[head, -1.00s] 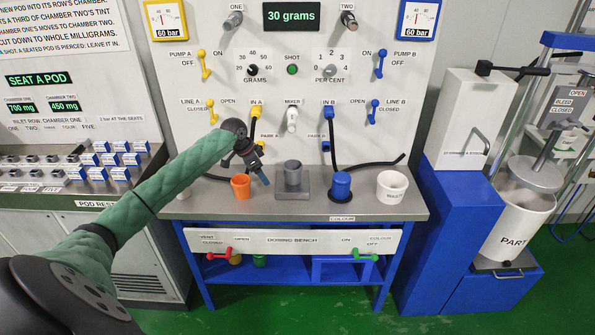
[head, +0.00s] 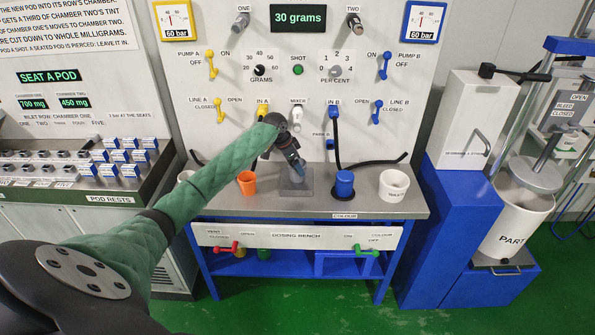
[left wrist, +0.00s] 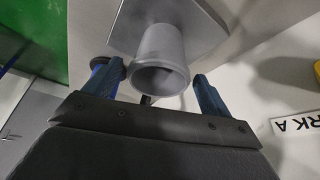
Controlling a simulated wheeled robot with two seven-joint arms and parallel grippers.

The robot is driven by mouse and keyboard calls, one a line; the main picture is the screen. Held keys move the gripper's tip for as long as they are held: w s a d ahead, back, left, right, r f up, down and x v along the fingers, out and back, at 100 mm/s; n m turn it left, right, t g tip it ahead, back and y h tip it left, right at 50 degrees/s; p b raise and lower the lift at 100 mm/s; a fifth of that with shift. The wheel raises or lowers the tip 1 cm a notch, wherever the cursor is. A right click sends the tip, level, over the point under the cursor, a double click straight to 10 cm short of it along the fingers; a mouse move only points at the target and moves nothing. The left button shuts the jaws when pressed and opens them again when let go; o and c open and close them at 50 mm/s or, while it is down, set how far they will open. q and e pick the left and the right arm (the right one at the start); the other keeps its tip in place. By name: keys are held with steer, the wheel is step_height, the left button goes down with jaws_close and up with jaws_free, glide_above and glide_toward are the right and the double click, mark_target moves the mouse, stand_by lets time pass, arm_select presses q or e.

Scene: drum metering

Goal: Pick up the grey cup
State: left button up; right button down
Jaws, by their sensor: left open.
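The grey cup (head: 294,183) stands upright on a square grey plate (head: 310,192) in the middle of the dosing bench. My left gripper (head: 299,168) is at the cup in the head view and hides its upper part. In the left wrist view the cup (left wrist: 160,62) lies between the two blue fingers of the open left gripper (left wrist: 157,74), its open mouth facing the camera. Gaps show between the cup and both fingers. My right gripper is in neither view.
An orange cup (head: 246,183) stands left of the grey cup. A blue container (head: 344,185) and a white waste cup (head: 394,186) stand to its right. The mixer nozzle (head: 297,118) is on the panel behind, with black hoses on either side.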

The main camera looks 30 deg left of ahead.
arm_select(q)
steer(key=shift+p+x, duration=0.7)
steer(key=shift+x, duration=1.5)
steer(key=shift+s, duration=0.1)
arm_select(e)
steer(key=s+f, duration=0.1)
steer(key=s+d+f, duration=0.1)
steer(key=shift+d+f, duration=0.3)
arm_select(q)
steer(key=shift+c, duration=0.2)
steer(key=c, duration=1.1)
steer(key=shift+c, duration=0.2)
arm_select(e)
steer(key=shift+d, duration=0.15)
arm_select(q)
steer(key=shift+r, duration=0.1)
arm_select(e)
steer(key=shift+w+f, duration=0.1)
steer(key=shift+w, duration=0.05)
